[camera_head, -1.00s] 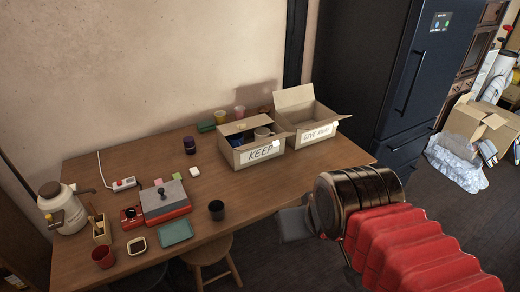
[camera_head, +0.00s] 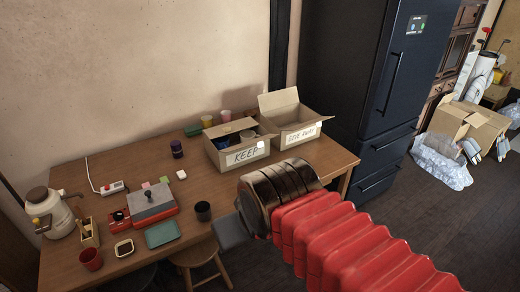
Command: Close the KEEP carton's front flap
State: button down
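The KEEP carton (camera_head: 247,156) is a tan cardboard box on the wooden table, with a white KEEP label on its front. Its top is at least partly open, and dark and pale items show inside. I cannot tell the exact position of its front flap. My gripper (camera_head: 230,232) shows as a grey flat piece at the end of my dark and red arm. It is in front of and below the carton in the picture, apart from it, near the table's front edge. Its fingers are not clear, and I see nothing held.
The GIVE AWAY carton (camera_head: 297,134) stands open just right of the KEEP carton, its back flap raised. A stool (camera_head: 197,256) stands at the table's front. A fridge (camera_head: 362,90) is behind right.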

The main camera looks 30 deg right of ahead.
aim_at(259, 141)
jog(key=z, duration=0.05)
jog(key=i, duration=1)
jog(key=u, duration=0.05)
